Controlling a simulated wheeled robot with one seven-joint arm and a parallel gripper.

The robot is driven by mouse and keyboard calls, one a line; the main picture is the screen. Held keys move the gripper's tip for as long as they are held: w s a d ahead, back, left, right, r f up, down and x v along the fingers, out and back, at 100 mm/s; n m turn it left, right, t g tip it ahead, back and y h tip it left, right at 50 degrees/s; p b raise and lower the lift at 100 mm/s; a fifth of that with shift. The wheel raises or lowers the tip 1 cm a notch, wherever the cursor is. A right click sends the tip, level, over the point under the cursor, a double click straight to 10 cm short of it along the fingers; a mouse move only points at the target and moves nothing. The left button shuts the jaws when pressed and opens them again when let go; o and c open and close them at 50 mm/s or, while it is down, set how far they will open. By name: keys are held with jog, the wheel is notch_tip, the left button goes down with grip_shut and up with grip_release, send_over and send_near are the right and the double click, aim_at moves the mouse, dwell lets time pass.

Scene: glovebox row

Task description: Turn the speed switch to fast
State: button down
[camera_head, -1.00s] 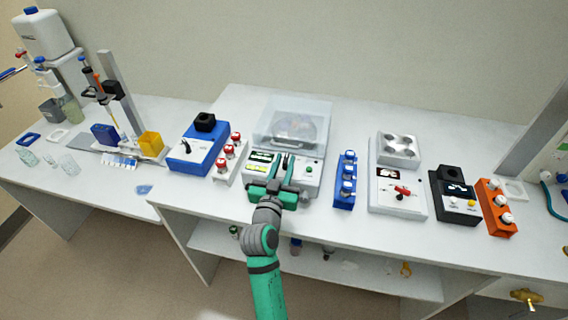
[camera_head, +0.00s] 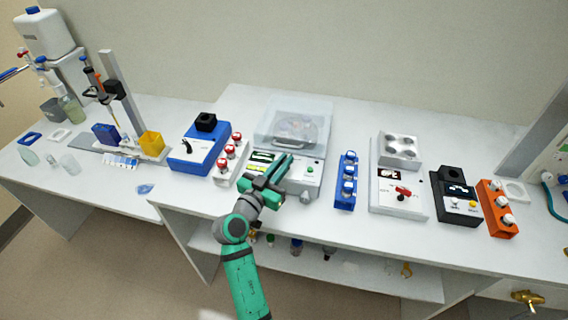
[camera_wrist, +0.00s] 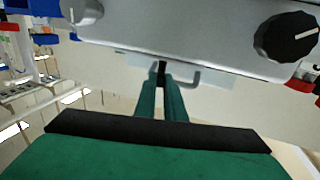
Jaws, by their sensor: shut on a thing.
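The centrifuge-like device (camera_head: 305,183) stands mid-bench, with green displays, a green button and a grey knob on its front panel. My gripper (camera_head: 286,160) reaches over this panel from the lower left, its green fingers pointing up and right. In the wrist view, its fingers (camera_wrist: 161,92) are close together on a small dark part (camera_wrist: 161,68) at the edge of the grey casing. I take this to be the speed switch; the fingers mostly hide it and its setting is not readable. A black knob with a white pointer (camera_wrist: 288,36) is on the casing, clear of the fingers.
A clear lid (camera_head: 293,118) is behind the panel. A red-capped rack (camera_head: 229,158) stands close left, beside a blue device (camera_head: 197,150). A blue rack (camera_head: 346,182) and a white device with a red lever (camera_head: 398,205) stand right. Bare bench lies in front.

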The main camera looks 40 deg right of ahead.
jog(key=shift+w+m+g+h, duration=0.2)
jog(key=shift+m+g+h, duration=0.4)
jog(key=shift+m+g, duration=0.9)
jog(key=shift+g, duration=0.8)
jog(key=c, duration=1.8)
grip_release()
jog(key=shift+c, duration=0.2)
jog(key=shift+a, duration=0.15)
jog(key=s+a, duration=0.1)
jog(key=a, duration=0.9)
jog(key=shift+s+a, duration=0.25)
jog(key=shift+s, duration=0.15)
